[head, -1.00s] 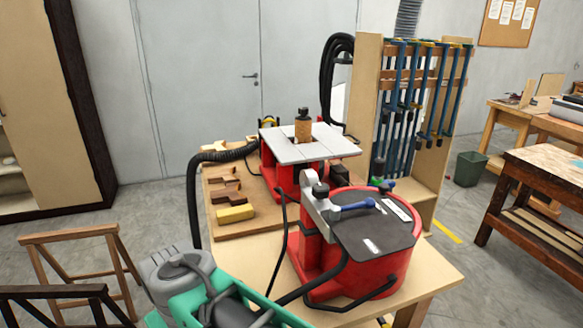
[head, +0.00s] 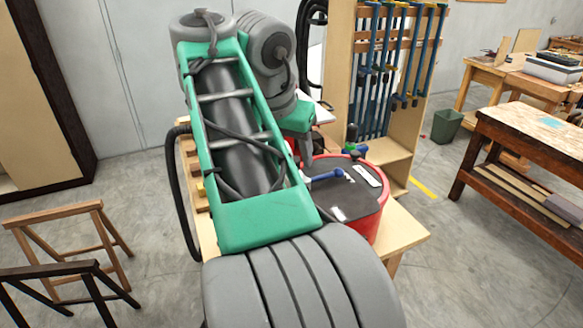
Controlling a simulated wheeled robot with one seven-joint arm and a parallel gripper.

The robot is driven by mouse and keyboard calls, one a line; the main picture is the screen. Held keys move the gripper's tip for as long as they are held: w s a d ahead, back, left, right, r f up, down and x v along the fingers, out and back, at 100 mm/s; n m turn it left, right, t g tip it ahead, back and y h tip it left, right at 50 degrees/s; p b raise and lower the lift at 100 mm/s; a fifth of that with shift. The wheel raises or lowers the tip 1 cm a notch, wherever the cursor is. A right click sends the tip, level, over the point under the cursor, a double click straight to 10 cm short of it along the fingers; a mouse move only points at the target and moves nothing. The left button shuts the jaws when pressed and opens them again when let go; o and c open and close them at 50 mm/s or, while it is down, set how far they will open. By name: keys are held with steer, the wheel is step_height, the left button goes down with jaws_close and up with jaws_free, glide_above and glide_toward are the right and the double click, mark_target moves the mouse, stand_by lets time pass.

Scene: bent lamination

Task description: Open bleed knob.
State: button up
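The red round machine (head: 378,222) with a dark top (head: 345,208) stands on a light wooden table, partly covered by my arm. A blue lever handle (head: 324,176) lies across its top. At the machine's back edge a small upright fitting (head: 352,140) shows a dark top with green and blue parts. Which of these is the bleed knob, I cannot tell for sure; nothing is clearly labelled so. My green and grey arm reaches over the table from the front.
A rack of blue clamps (head: 385,55) stands behind the machine. The wooden table (head: 405,232) has a bare right corner. A wooden trestle (head: 65,235) stands at left, a workbench (head: 520,135) at right. The floor between table and workbench is clear.

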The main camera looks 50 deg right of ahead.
steer(key=shift+d+f, duration=0.25)
steer(key=shift+f, duration=0.3)
jaws_close()
